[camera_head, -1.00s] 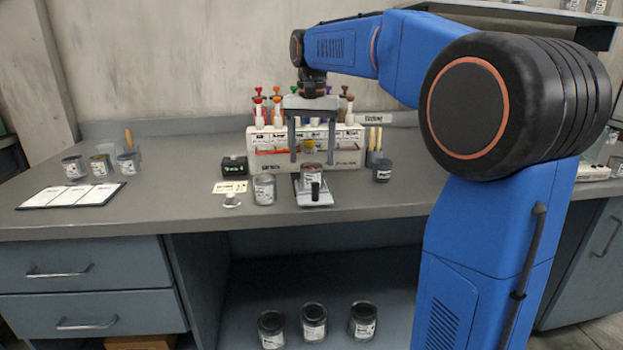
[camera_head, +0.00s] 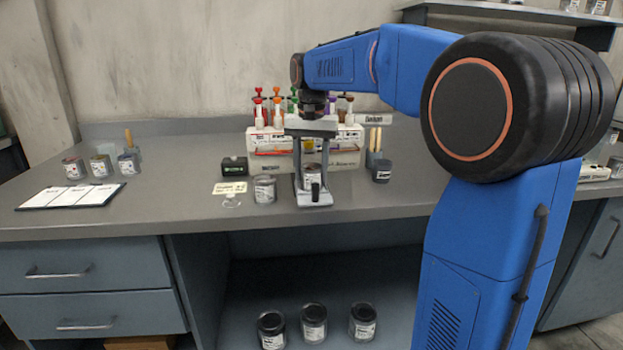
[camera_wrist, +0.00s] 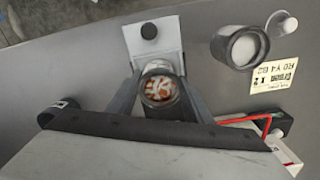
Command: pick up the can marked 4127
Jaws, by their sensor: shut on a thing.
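A can (camera_head: 312,171) with a reddish top and a pale label stands on a small silver stand (camera_head: 314,200) on the bench. In the wrist view the can (camera_wrist: 160,88) shows a red-brown and white mottled top. My gripper (camera_head: 312,186) points down with one finger on each side of this can and is shut on it. The can still appears to be on the stand. The label is too small to read, so I cannot tell whether it says 4127.
A grey can (camera_head: 265,189) stands just left, beside a note card (camera_head: 229,188). A dark can (camera_head: 381,171) stands right. A white rack (camera_head: 345,158) of coloured-topped bottles is close behind. Several cans stand at far left and on the lower shelf (camera_head: 314,322).

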